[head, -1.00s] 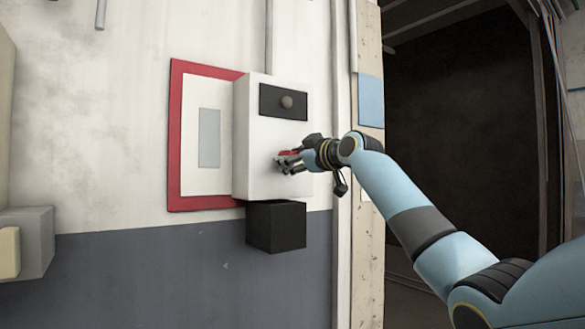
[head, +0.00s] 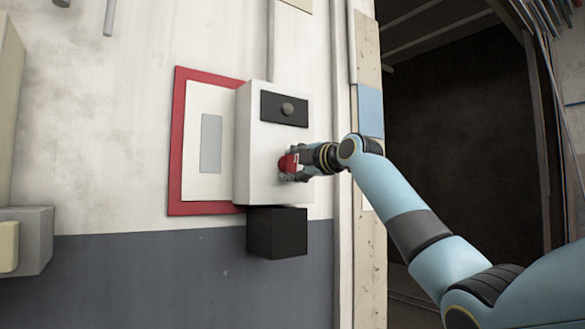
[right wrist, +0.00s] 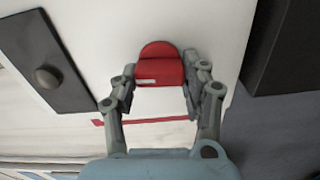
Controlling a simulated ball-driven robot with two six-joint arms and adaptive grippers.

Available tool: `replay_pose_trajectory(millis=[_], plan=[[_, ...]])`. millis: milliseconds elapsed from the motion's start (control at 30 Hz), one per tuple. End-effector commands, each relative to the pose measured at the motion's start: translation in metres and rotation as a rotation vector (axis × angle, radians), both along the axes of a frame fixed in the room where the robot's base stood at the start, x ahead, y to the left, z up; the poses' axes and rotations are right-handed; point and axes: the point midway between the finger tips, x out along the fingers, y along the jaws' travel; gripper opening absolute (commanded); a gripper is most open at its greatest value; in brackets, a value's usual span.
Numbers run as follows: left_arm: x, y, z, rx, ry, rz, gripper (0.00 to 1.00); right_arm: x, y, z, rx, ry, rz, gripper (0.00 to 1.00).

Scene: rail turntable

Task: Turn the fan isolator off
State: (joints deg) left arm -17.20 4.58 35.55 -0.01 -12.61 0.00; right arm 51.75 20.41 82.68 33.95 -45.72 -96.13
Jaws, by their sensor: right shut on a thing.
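The isolator is a white box (head: 250,185) on the wall, with a black panel and round grey knob (head: 287,109) near its top. A red handle (head: 287,163) sits low on its front face. My right gripper (head: 292,163) is at the handle, shut on it. In the right wrist view the red handle (right wrist: 160,68) lies between the two fingers of my right gripper (right wrist: 160,85), with a small white mark on it. The handle's far side is partly hidden by the fingers in the head view. My left gripper is not in view.
A red-bordered white panel (head: 178,180) with a grey strip is left of the box. A black block (head: 277,233) is just below the box. A grey box (head: 30,240) is at far left. A dark opening (head: 460,120) lies to the right.

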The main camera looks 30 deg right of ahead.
Motion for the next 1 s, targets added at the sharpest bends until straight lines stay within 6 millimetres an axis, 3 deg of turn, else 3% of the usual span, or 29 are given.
replay_pose_trajectory(millis=[300, 767, 800, 1000], plan=[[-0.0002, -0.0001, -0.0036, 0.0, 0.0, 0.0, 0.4, 0.0004, 0.0004, -0.0025, -0.096, -0.009, 0.001, 0.13], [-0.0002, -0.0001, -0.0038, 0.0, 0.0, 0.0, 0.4, 0.0003, 0.0003, -0.0028, -0.109, -0.01, 0.001, 0.13], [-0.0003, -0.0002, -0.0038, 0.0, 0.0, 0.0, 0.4, 0.0003, 0.0003, -0.0028, -0.109, -0.01, 0.001, 0.47], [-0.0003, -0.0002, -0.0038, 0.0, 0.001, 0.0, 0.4, 0.0003, 0.0002, -0.0021, -0.108, -0.012, 0.0, 0.69]])
